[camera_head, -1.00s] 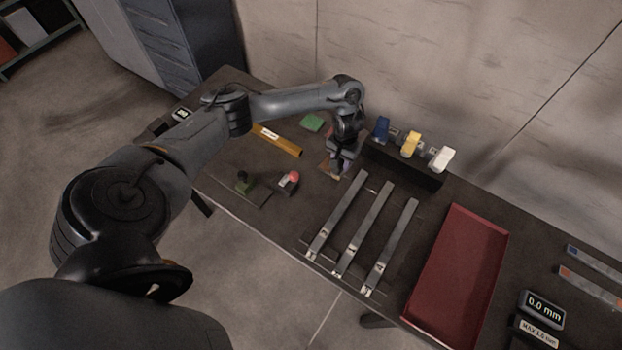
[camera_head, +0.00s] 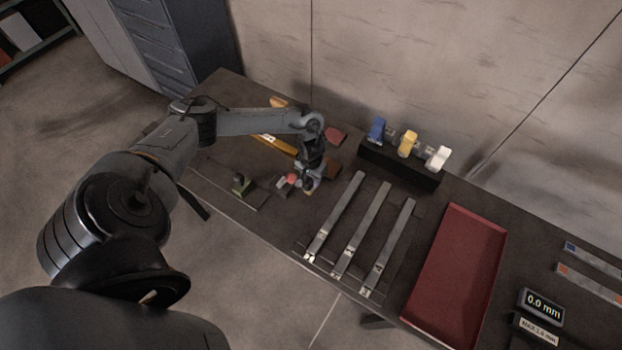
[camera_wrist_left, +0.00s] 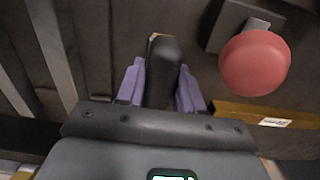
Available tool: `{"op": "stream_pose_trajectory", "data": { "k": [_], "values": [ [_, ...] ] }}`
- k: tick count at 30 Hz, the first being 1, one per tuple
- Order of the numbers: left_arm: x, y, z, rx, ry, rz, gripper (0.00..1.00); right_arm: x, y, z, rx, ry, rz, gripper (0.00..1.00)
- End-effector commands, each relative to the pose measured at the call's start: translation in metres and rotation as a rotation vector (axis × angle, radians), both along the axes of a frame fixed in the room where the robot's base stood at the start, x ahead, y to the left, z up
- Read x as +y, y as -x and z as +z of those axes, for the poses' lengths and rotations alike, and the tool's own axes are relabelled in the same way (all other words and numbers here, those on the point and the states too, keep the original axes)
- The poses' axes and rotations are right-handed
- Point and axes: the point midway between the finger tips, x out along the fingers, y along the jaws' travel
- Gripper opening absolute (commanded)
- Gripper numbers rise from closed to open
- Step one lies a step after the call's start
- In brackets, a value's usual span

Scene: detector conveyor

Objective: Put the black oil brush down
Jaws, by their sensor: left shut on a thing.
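My left gripper (camera_head: 308,188) is over the dark table, just right of a red-topped knob (camera_head: 291,179). In the left wrist view its two purple fingers (camera_wrist_left: 161,90) are shut on the black oil brush (camera_wrist_left: 162,72). The brush is a dark rounded body with a small pale edge at its far end. Whether the brush touches the table cannot be told. In the head view the brush is mostly hidden by the gripper. My right gripper is not in view.
Three metal strips (camera_head: 350,235) lie right of the gripper, with a red tray (camera_head: 457,275) beyond. A black rack (camera_head: 400,165) with blue, yellow and white pieces stands behind. A brown pad (camera_head: 331,170), red pad (camera_head: 336,135) and yellow bar (camera_head: 276,145) are close by.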

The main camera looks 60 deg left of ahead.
Motion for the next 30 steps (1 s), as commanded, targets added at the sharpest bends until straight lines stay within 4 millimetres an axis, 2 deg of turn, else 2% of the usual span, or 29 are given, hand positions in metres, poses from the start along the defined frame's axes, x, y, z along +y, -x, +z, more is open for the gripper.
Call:
{"op": "stream_pose_trajectory", "data": {
  "k": [13,14,18,19,30],
  "values": [
    [0.0003,-0.0006,-0.0075,-0.001,0.0,0.0,0.12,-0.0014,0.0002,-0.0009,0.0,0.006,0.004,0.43],
    [0.0001,-0.0006,-0.0079,-0.001,0.0,0.0,0.38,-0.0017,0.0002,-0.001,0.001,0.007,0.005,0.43],
    [0.0002,-0.0005,-0.0075,-0.001,0.0,0.0,0.59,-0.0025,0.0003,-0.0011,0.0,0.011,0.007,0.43],
    [0.0003,-0.0006,-0.0075,-0.001,0.0,0.0,0.62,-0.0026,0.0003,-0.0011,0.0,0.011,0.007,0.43],
    [0.0009,-0.0008,-0.0032,-0.003,-0.001,0.0,0.62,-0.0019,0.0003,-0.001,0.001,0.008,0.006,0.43]
  ]
}}
